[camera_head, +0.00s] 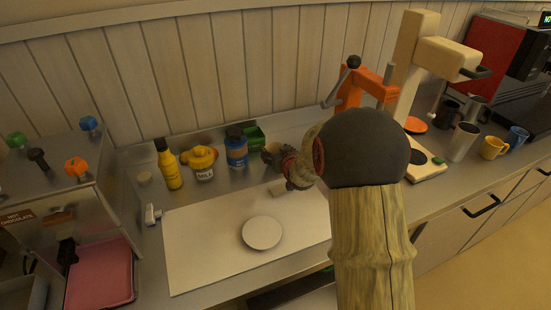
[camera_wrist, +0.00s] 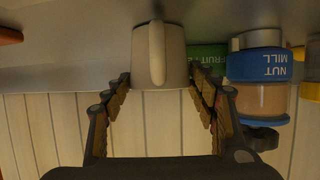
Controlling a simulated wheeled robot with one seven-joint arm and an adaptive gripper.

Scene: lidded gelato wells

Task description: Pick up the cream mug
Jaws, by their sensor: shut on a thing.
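The cream mug (camera_wrist: 173,55) is in the middle of the wrist view, which looks upside down, with its handle (camera_wrist: 157,52) facing the camera. My gripper (camera_wrist: 160,82) is shut on the mug, one finger at each side of its body. In the head view my gripper (camera_head: 283,168) is at the back of the counter, right of the blue nut mill jar (camera_head: 236,150). My arm and gripper hide most of the mug there. I cannot tell whether its base touches the counter.
The nut mill (camera_wrist: 258,68) and a green fruit container (camera_wrist: 207,57) are close beside the mug. A milk jug (camera_head: 202,162) and yellow bottle (camera_head: 168,165) stand further left. A plate (camera_head: 262,232) lies on the white board (camera_head: 195,250) in front. An orange press (camera_head: 372,80) stands right.

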